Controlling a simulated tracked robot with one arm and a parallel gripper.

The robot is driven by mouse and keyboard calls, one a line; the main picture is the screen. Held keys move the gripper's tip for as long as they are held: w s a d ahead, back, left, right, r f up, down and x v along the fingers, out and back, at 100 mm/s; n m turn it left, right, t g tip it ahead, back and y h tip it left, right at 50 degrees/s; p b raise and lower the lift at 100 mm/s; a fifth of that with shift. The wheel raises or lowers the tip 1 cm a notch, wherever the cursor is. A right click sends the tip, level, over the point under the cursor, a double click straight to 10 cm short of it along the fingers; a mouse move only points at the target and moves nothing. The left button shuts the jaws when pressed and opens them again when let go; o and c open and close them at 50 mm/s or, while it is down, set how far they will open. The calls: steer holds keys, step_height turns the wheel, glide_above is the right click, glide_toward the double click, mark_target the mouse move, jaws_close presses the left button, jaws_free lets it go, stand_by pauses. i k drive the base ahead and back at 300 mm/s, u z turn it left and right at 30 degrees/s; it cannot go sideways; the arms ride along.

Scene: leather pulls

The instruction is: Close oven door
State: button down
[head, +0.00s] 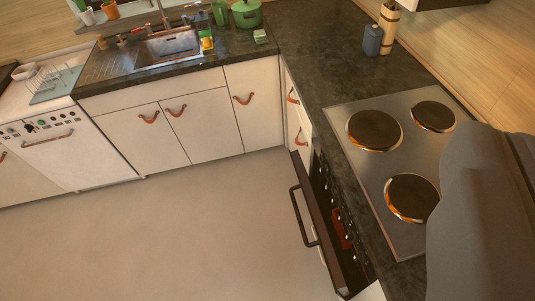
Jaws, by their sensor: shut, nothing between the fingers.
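The oven door (321,228) is in the lower middle-right of the head view, below the dark countertop. It is partly open, tilted outward at its top from the oven front. Its black bar handle (299,215) faces left over the floor. Behind the door are the oven's knobs (341,213) and a dark gap with a reddish-brown part. My gripper (478,200) is the large grey shape at the right edge. It is shut and empty, in front of the cooktop's right part in the picture, apart from the door and handle. Its fingertips are hard to make out.
A steel cooktop (393,170) with round burners lies above the oven. White cabinets (185,128) with leather pulls, a sink (172,45) and a dishwasher (78,150) line the back. A blue bottle (372,41) stands on the counter. The floor (170,235) left of the door is clear.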

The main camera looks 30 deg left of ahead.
mark_target(342, 289)
steer(key=k, duration=1.15)
steer(key=u, duration=0.6)
steer(key=i, duration=2.05)
steer(key=z, duration=0.55)
